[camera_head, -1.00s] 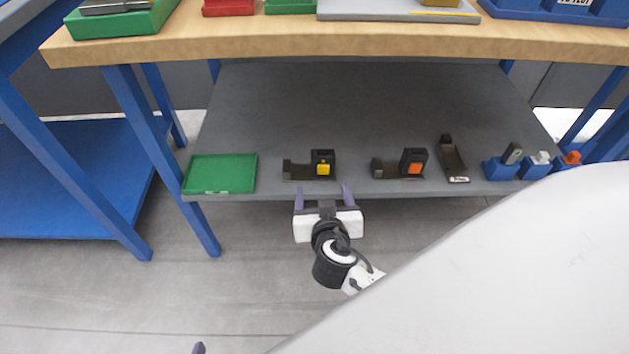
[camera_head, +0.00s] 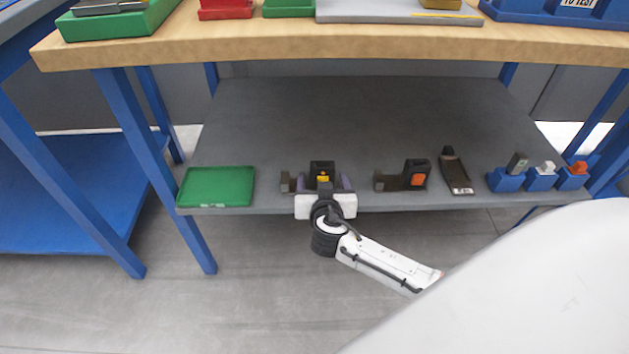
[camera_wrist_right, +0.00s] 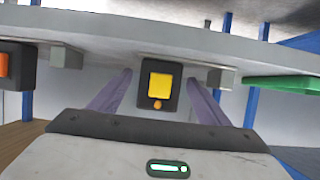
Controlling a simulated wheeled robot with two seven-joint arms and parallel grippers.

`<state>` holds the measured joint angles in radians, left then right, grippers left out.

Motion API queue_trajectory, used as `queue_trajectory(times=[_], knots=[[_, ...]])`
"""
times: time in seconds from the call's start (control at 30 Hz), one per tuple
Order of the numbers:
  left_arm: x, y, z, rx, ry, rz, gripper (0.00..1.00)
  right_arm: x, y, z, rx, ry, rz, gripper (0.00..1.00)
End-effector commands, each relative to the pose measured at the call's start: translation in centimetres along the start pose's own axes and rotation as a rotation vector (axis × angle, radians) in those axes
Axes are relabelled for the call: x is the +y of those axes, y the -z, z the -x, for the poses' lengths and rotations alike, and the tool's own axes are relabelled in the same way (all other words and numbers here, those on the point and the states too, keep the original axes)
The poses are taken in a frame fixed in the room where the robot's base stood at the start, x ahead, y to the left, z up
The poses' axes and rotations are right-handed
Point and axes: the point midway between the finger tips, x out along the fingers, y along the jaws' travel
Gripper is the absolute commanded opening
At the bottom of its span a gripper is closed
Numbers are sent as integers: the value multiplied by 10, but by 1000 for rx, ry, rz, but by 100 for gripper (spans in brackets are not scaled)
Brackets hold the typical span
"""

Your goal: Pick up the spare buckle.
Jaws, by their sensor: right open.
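A black buckle with a yellow button (camera_head: 322,167) stands upright at the right end of a dark holder (camera_head: 292,183) near the front edge of the grey shelf. My right gripper (camera_head: 323,183) is at the shelf's front edge, with its purple fingers open on either side of this buckle. In the right wrist view the buckle (camera_wrist_right: 158,85) shows between the two open fingers (camera_wrist_right: 160,78), with gaps on both sides. A similar black buckle with an orange button (camera_head: 417,173) stands on another holder to the right. My left gripper is out of view.
A green tray (camera_head: 216,205) lies to the left on the shelf (camera_head: 300,110). To the right are a dark flat part (camera_head: 456,172) and several small blue blocks (camera_head: 507,181). The wooden tabletop (camera_head: 250,46) is above. The back of the shelf is clear.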

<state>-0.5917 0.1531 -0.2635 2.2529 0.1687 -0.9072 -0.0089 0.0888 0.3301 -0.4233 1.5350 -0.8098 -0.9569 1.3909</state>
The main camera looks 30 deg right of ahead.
Motion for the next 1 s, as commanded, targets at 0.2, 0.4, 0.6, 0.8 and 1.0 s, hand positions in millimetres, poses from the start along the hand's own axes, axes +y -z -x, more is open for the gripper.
queue_trajectory(times=[0.2,0.4,0.6,0.8,1.0], knots=[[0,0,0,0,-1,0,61,0,0,0,0,0,0,64],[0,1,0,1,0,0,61,0,0,0,0,0,0,30],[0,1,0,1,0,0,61,-1,3,0,4,1,-1,10],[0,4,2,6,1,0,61,-1,7,2,4,1,-2,10],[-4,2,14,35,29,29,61,-1,40,16,7,2,-5,10]])
